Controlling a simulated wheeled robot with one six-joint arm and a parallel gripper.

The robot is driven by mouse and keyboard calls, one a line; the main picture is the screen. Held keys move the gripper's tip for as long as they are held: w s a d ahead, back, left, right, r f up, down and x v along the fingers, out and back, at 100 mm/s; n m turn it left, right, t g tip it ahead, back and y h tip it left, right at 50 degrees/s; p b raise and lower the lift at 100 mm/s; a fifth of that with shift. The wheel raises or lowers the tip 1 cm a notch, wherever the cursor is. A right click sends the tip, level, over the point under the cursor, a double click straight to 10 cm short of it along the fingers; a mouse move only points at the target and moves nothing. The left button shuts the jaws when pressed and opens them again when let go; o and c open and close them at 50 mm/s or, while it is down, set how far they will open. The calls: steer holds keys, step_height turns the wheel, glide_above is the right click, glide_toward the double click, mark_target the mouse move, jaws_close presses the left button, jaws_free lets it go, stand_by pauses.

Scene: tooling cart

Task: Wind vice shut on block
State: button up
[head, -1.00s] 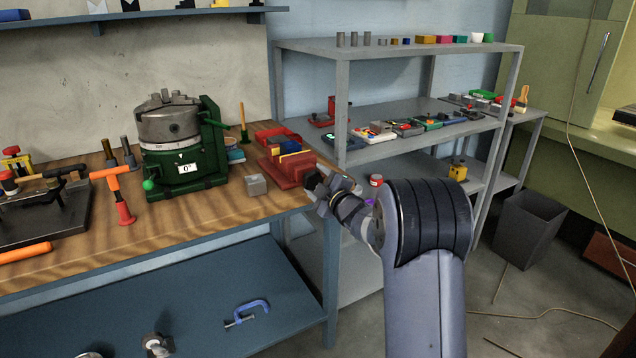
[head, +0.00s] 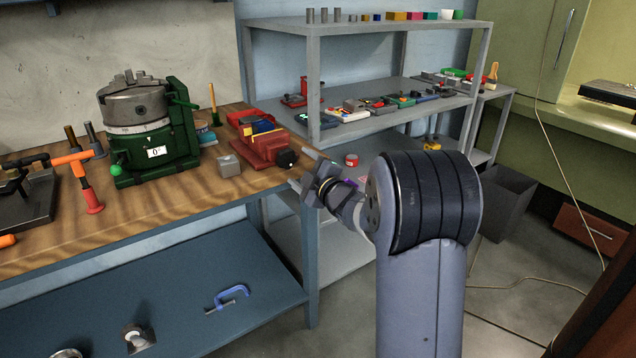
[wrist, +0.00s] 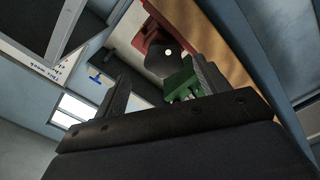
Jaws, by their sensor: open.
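The red vice (head: 270,152) lies near the right end of the wooden bench, with its dark round knob (head: 287,158) facing my gripper. A blue piece (head: 262,126) with a yellow edge sits at its jaws; I cannot tell whether the jaws touch it. A grey block (head: 229,166) stands on the bench left of the vice. My gripper (head: 301,169) is open and empty, just right of the knob and apart from it. In the wrist view, my gripper (wrist: 162,80) has the knob (wrist: 165,62) beyond and between its fingers, with the red vice (wrist: 150,32) behind it.
A green rotary table with a grey chuck (head: 153,140) stands left on the wooden bench (head: 190,193). A grey shelf (head: 385,122) with small parts is behind and right of my gripper. A blue clamp (head: 229,297) lies on the lower shelf. Floor space shows at right.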

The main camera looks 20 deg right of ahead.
steer(key=b+v, duration=0.1)
steer(key=v, duration=0.5)
steer(key=shift+s, duration=0.3)
steer(key=shift+d+b, duration=0.1)
steer(key=shift+b, duration=0.2)
stand_by(0.4)
steer(key=v, duration=1)
steer(key=shift+s+p, duration=0.3)
steer(key=shift+s, duration=0.05)
steer(key=shift+d, duration=0.1)
